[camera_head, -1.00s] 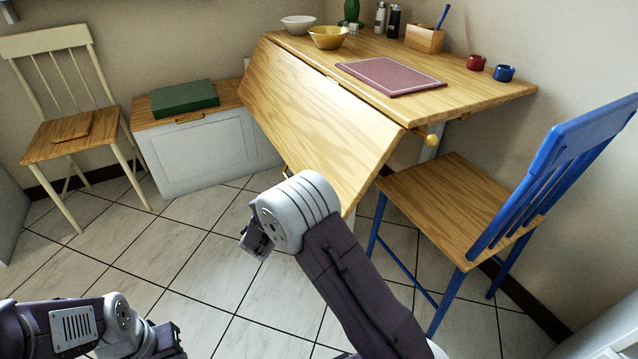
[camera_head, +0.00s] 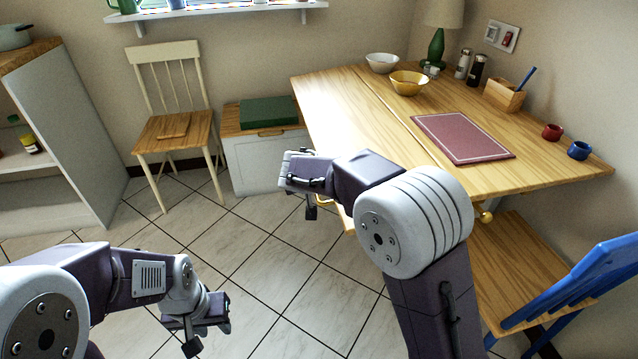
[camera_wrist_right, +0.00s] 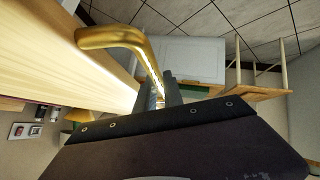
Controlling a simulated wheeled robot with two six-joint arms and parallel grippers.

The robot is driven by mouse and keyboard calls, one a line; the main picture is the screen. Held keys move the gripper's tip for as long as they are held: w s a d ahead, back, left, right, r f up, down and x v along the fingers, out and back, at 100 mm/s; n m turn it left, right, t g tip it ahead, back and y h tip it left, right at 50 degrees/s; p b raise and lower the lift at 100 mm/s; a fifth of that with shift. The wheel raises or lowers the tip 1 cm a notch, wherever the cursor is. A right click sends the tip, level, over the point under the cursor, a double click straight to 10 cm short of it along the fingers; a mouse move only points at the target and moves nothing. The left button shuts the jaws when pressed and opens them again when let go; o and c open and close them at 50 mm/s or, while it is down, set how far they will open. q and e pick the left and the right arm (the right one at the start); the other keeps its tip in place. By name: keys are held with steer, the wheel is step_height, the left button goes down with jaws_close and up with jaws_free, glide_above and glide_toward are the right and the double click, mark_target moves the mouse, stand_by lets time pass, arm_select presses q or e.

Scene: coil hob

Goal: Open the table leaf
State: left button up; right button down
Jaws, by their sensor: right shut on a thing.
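The wooden table leaf (camera_head: 335,105) is up, about level with the fixed table top (camera_head: 440,95), and a seam runs between them. My right arm hides its near part. In the right wrist view a curved brass handle (camera_wrist_right: 125,38) stands out from the leaf's wood (camera_wrist_right: 60,60). My right gripper (camera_wrist_right: 163,92) is shut on this handle. In the head view the right gripper (camera_head: 311,205) is beside the leaf's left edge, mostly hidden by its own wrist. My left gripper (camera_head: 207,330) is low over the floor at the lower left, its fingers apart and empty.
A blue chair (camera_head: 560,290) stands at the table's right end. A cream chair (camera_head: 172,135) and a white chest (camera_head: 262,160) stand behind. Bowls, a dark red mat (camera_head: 462,138) and cups rest on the fixed top. Tiled floor (camera_head: 260,260) is open left of the table.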

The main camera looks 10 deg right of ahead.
step_height(320, 180, up, 4)
steer(key=shift+a+f+p, duration=0.1)
steer(key=shift+a+p, duration=0.05)
steer(key=shift+p, duration=0.8)
steer(key=shift+r, duration=0.45)
steer(key=shift+w+r, duration=0.1)
steer(key=c, duration=1.7)
jaws_free()
steer(key=shift+p, duration=0.3)
steer(key=shift+c, duration=0.2)
steer(key=p+v, duration=0.2)
steer(key=v, duration=0.7)
